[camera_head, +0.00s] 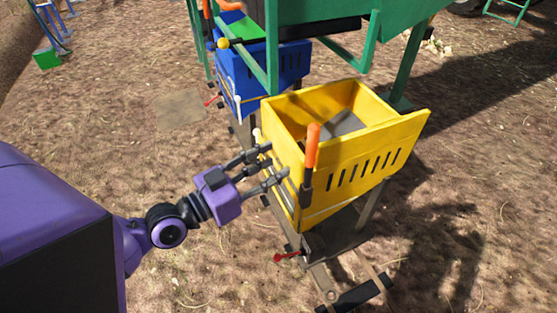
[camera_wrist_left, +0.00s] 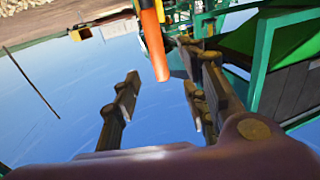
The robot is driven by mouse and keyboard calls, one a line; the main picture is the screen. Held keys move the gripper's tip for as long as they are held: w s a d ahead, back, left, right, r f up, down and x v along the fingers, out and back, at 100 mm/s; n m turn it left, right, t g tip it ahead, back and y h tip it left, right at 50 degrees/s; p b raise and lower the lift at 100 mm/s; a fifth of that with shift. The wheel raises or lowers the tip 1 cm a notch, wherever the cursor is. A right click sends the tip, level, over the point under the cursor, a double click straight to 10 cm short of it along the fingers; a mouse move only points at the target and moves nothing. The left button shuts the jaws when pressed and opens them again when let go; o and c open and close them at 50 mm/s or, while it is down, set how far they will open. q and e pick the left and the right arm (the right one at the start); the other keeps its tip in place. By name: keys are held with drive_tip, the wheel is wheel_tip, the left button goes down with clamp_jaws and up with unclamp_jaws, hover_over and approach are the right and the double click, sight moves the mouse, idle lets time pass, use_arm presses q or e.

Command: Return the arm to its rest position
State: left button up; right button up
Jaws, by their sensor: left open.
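My left arm comes in from the left in the head view, purple with a dark wrist joint. My left gripper (camera_head: 270,170) is open, with its fingers apart beside the left side of the yellow hopper (camera_head: 350,165). Nothing is visible between the fingers. In the left wrist view the gripper (camera_wrist_left: 160,100) also shows open, its two dark fingers spread against a blue background. An orange-handled lever (camera_head: 312,147) stands upright at the hopper's front corner, close to the fingertips; its orange handle (camera_wrist_left: 152,45) shows beyond the fingers in the wrist view. I cannot tell whether they touch. My right gripper is not in view.
A blue hopper (camera_head: 240,85) stands behind the yellow one. A green frame (camera_head: 395,60) rises above both. A red lever (camera_head: 287,256) and a black pedal-like part (camera_head: 358,296) sit low below the yellow hopper.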

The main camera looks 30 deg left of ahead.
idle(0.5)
use_arm(q)
drive_tip(key=s+f+g+y+p, duration=0.1)
drive_tip(key=s+f+g+y, duration=0.1)
drive_tip(key=s+f, duration=0.35)
drive_tip(key=s+f+g+y+p, duration=0.2)
drive_tip(key=f, duration=0.7)
drive_tip(key=s+d+f+n+g+y+p, duration=0.1)
drive_tip(key=s+f, duration=0.3)
drive_tip(key=s, duration=0.5)
drive_tip(key=s+d+f+n+g+y+p, duration=0.2)
drive_tip(key=s+f, duration=0.3)
drive_tip(key=s, duration=0.4)
drive_tip(key=shift+d+n+g+p, duration=0.25)
drive_tip(key=shift+n+g+p, duration=0.15)
drive_tip(key=shift+n+p, duration=0.4)
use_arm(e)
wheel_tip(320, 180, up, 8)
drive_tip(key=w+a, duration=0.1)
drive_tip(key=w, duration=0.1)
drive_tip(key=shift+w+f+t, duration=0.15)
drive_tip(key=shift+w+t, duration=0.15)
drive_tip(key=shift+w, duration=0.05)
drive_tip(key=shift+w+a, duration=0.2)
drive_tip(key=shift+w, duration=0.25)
use_arm(q)
drive_tip(key=shift+a, duration=0.1)
